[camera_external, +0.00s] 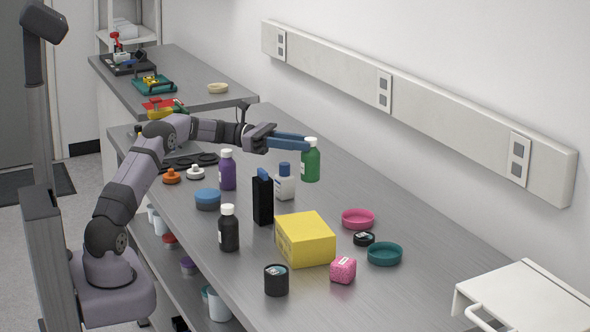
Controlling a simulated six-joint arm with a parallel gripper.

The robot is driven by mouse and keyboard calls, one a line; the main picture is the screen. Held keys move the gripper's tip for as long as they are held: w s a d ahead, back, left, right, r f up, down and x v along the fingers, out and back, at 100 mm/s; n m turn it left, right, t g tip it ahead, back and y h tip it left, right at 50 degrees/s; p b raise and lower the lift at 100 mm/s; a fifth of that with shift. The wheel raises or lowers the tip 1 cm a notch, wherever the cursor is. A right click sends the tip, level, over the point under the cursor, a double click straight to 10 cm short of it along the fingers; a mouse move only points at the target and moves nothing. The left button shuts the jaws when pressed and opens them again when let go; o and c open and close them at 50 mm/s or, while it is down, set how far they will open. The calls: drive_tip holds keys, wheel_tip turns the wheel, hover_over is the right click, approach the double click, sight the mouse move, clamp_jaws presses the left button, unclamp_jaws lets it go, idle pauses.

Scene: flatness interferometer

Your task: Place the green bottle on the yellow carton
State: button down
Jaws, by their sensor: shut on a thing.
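The green bottle (311,164) has a white cap and stands upright, or nearly so, toward the back of the grey bench. My gripper (305,142) reaches it from the left with blue fingers at the height of its cap and neck. The fingers are shut on the bottle's upper part; the far finger is partly hidden. Whether the bottle's base touches the bench is hard to tell. The yellow carton (305,239) lies nearer the camera, apart from the bottle, and its top is bare.
A white bottle with a blue cap (285,183), a black box (263,200), a purple bottle (227,172) and a black bottle (228,231) stand left of the carton. A pink dish (358,219), teal dish (385,254) and pink block (343,270) lie right of it. The bench's right rear is clear.

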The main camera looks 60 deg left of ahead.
drive_tip(key=shift+w+d+r+p, duration=0.1)
drive_tip(key=shift+d+r+p, duration=0.3)
drive_tip(key=shift+r, duration=0.1)
drive_tip(key=d+r+m+g+h+p, duration=0.1)
drive_tip(key=d+r+p, duration=0.45)
drive_tip(key=r, duration=0.45)
drive_tip(key=s+d+r+m+g+h+p, duration=0.1)
drive_tip(key=s+d+r+m+g+p, duration=0.25)
drive_tip(key=d, duration=0.65)
drive_tip(key=s+d+f+h, duration=0.1)
drive_tip(key=s+d+f, duration=0.2)
drive_tip(key=s+f, duration=0.4)
wheel_tip(320, 180, down, 9)
drive_tip(key=p, duration=0.2)
drive_tip(key=shift+s+f, duration=0.15)
drive_tip(key=shift+s, duration=0.3)
drive_tip(key=shift+d+f+n+g, duration=0.1)
drive_tip(key=shift+f+n+g, duration=0.05)
drive_tip(key=shift+n+g, duration=0.1)
drive_tip(key=c, duration=1.4)
unclamp_jaws()
